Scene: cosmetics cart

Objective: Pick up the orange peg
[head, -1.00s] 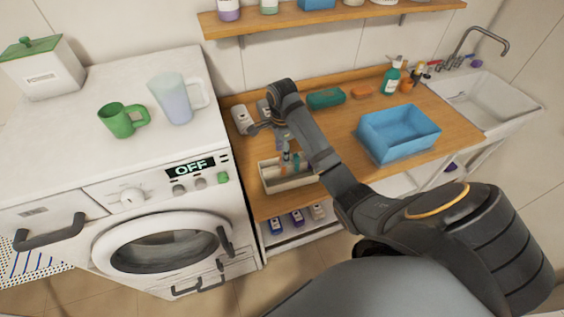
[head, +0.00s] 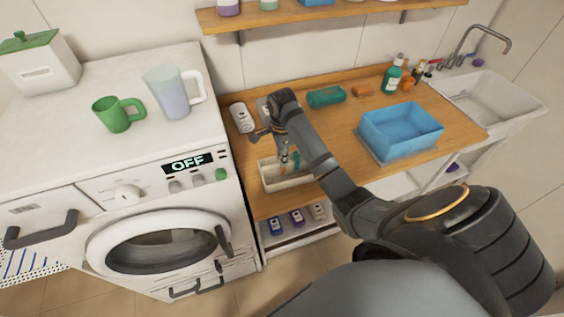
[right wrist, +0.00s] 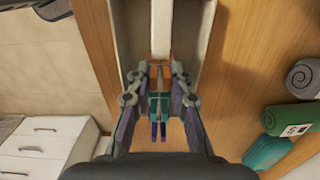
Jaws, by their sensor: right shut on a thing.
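My right gripper (head: 284,163) reaches down at the cream tray (head: 270,186) on the wooden counter. In the right wrist view its fingers (right wrist: 160,72) are closed on the orange peg (right wrist: 160,64), which is mostly hidden between the fingertips. In the head view I cannot make out the orange peg behind the gripper. A teal peg (head: 295,160) stands just right of the fingers; teal (right wrist: 160,105) and purple (right wrist: 158,131) pieces show between the fingers in the right wrist view. I cannot tell whether the orange peg is clear of the tray. My left gripper is not in view.
A blue bin (head: 400,130) stands right of the tray, and a white bottle (head: 241,117) lies behind it. A rolled green towel (head: 326,97) lies at the back. The washing machine (head: 165,215) borders the counter on the left. Bare counter lies between tray and bin.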

